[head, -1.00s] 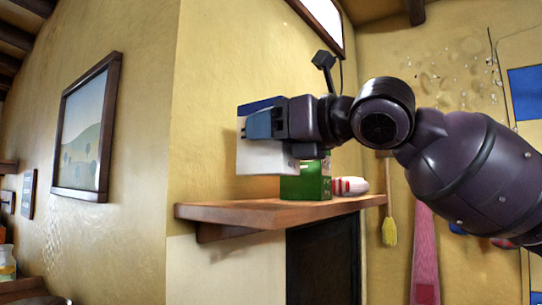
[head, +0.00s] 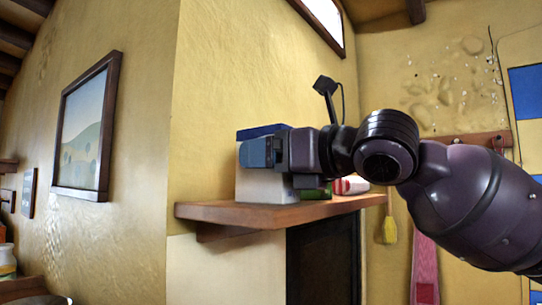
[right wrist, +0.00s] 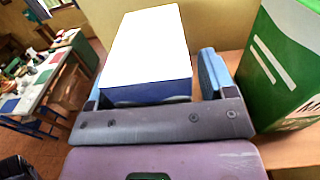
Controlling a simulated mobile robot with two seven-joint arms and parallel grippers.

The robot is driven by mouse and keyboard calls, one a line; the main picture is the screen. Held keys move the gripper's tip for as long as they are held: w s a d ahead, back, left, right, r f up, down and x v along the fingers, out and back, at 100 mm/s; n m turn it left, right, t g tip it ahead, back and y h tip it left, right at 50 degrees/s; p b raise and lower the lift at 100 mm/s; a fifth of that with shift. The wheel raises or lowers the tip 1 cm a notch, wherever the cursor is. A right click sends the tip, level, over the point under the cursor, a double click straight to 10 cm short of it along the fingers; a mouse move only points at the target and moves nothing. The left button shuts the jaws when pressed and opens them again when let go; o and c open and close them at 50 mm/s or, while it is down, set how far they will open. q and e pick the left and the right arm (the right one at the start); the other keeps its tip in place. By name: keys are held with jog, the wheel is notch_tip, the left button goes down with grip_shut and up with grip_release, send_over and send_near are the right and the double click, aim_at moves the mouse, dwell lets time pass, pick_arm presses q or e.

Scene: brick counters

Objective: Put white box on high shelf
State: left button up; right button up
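The white box (head: 265,185), with a blue band along its top, stands upright on the wooden high shelf (head: 250,213), near its left end. My right gripper (head: 257,153) is level with the box's upper part and covers some of it. In the right wrist view the box (right wrist: 147,50) lies between the two fingers of the gripper (right wrist: 152,85). A narrow gap shows between the box and the right finger, so the gripper looks open around it. The left side is too tight to judge. My left gripper is out of view.
A green box (right wrist: 285,65) stands close to the right finger; in the head view it is mostly hidden behind my gripper. A red and white object (head: 352,185) lies farther along the shelf. A yellow wall (head: 220,90) rises behind the shelf.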

jog(key=shift+r, duration=0.1)
jog(key=shift+d, duration=0.1)
jog(key=b+v, duration=0.1)
jog(key=v, duration=1)
jog(key=shift+s+d+b, duration=0.25)
jog(key=shift+s+b, duration=0.05)
dwell(0.3)
